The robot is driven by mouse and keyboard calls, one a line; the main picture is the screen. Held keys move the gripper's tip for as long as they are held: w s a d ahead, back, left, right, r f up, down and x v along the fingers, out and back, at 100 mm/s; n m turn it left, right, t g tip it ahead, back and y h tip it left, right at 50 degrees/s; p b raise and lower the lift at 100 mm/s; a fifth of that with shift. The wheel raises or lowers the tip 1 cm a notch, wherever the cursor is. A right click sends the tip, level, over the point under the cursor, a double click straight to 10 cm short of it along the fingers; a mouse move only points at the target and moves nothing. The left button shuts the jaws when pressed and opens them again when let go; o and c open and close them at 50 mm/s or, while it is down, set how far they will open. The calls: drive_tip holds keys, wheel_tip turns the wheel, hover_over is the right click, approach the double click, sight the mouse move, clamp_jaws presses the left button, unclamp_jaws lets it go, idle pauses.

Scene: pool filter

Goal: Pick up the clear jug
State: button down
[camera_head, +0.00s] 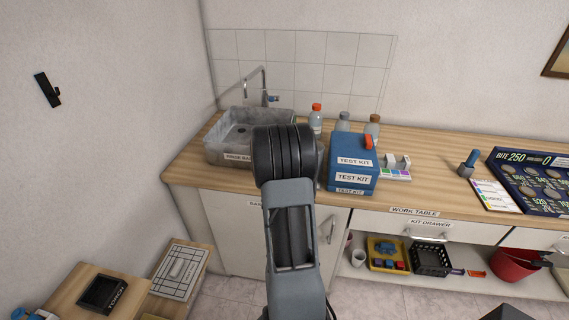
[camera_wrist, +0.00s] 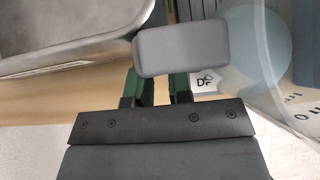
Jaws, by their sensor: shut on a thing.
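In the wrist view, my gripper (camera_wrist: 155,88) has its green fingers close together at the grey handle (camera_wrist: 180,48) of the clear jug (camera_wrist: 262,60). The fingers are shut on the handle, which hides their tips. The jug's see-through round body spreads to the right of the handle, and a printed label shows near it. In the head view my arm covers the gripper and nearly all of the jug, between the sink and the blue test kit. I cannot tell whether the jug is off the worktop.
The grey sink (camera_head: 217,158) is left of my arm; its metal rim (camera_wrist: 70,62) is close in the wrist view. The blue test kit box (camera_head: 368,150) stands close on the right. Bottles (camera_head: 316,120) stand behind. The wooden worktop (camera_head: 440,160) is partly clear further right.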

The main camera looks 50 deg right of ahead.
wheel_tip(320, 180, up, 18)
drive_tip(key=p, duration=1)
drive_tip(key=shift+w+f, duration=0.1)
